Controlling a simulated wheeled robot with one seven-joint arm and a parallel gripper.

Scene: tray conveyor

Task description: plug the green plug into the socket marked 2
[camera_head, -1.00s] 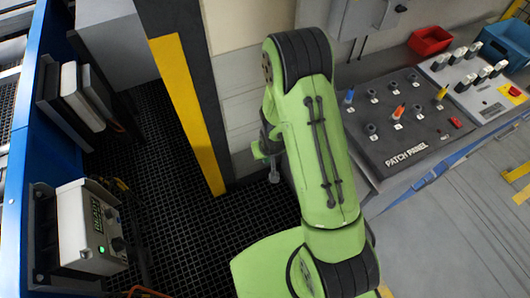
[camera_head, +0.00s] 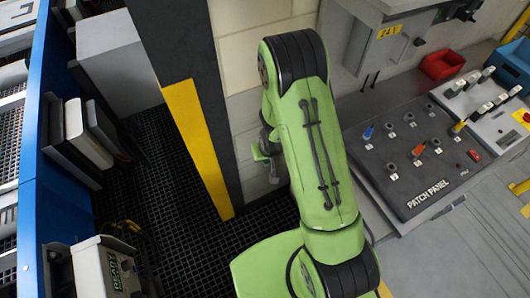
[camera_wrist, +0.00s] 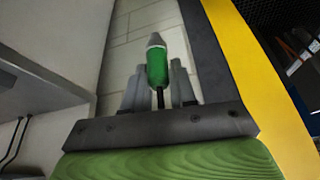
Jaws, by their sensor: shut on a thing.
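The green plug (camera_wrist: 157,68) with a grey tip is held between the two grey fingers of my gripper (camera_wrist: 158,88) in the wrist view. It points away from the palm, and a dark cable hangs behind it. In the head view my gripper (camera_head: 268,150) is partly hidden behind my green arm, left of the panel. The dark patch panel (camera_head: 437,208) lies at the right, well apart from the gripper. It has several round sockets with small white labels, too small to read, so I cannot tell which socket is marked 2.
Blue (camera_head: 368,132), orange (camera_head: 419,149) and yellow (camera_head: 459,126) plugs stand in the panel. A red bin (camera_head: 442,65) and a grey wall cabinet (camera_head: 388,40) are behind it. A black-and-yellow post (camera_head: 197,135) stands left of my arm. Open floor lies at the front right.

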